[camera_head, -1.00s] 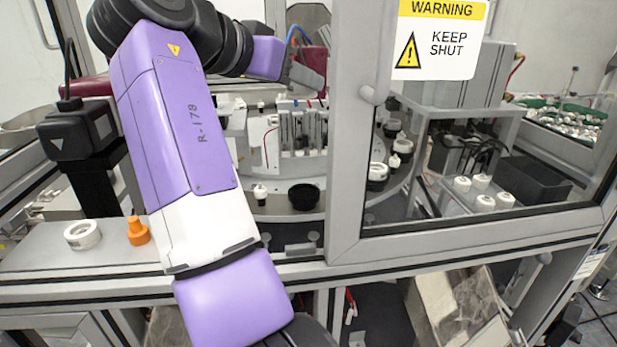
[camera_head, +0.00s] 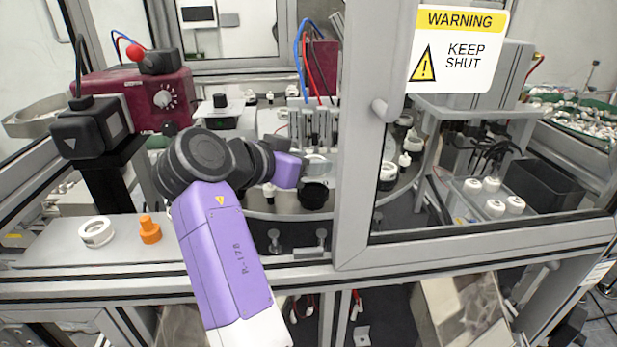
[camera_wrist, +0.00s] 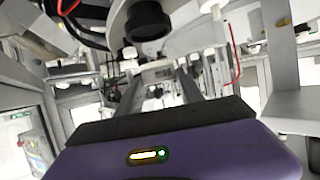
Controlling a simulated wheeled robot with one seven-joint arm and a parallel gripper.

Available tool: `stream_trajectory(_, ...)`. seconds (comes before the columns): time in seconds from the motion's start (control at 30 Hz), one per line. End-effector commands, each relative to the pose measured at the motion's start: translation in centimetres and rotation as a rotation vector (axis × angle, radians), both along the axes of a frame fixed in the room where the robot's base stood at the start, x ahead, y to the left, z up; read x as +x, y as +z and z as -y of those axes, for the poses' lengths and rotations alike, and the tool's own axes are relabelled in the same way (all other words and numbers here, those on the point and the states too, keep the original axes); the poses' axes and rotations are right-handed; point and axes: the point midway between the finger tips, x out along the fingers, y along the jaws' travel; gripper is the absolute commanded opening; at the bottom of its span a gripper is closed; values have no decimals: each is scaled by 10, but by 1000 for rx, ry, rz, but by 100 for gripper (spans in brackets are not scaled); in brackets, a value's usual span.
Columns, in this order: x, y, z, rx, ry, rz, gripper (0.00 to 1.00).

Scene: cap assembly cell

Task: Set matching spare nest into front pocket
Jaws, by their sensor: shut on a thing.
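My gripper (camera_head: 306,168) is over the turntable's front edge, and its fingers (camera_wrist: 158,84) reach forward in the wrist view. It is shut on a pale piece, mostly hidden, probably the white nest (camera_head: 317,160). A black cup-shaped nest (camera_head: 314,196) sits on the turntable just below the gripper tip; a dark round part (camera_wrist: 147,20) shows beyond the fingers in the wrist view. A white ring nest (camera_head: 97,232) and an orange nest (camera_head: 150,230) lie on the ledge at left. I cannot tell which opening is the front pocket.
A door frame (camera_head: 362,150) with a warning sign (camera_head: 457,48) stands right of my gripper. A maroon box (camera_head: 140,98) and a black camera-like block (camera_head: 92,128) stand at left. White stations (camera_head: 320,125) rise behind the turntable (camera_head: 285,205). The front ledge is mostly clear.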

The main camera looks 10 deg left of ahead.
Motion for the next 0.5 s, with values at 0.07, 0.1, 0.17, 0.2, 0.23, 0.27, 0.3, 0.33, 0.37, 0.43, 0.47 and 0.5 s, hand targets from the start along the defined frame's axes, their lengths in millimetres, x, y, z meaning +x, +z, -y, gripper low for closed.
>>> stream_trajectory(0.07,0,-5,0,-1,0,-2,4)
stream_trajectory(0.1,0,-9,0,-2,0,-2,4)
stream_trajectory(0.17,-1,-16,0,-3,0,-4,4)
stream_trajectory(0.2,0,-22,0,-3,0,-4,4)
stream_trajectory(0.23,0,-26,0,-4,0,-4,4)
stream_trajectory(0.27,0,-31,0,-4,0,-4,4)
stream_trajectory(0.3,0,-36,0,-2,0,-3,4)
stream_trajectory(0.33,0,-39,0,-2,-1,-3,4)
stream_trajectory(0.37,0,-42,1,-2,0,-2,4)
stream_trajectory(0.43,0,-44,0,-1,0,-2,4)
stream_trajectory(0.47,0,-44,0,-1,-1,-1,4)
stream_trajectory(0.5,0,-43,0,-1,-1,-1,4)
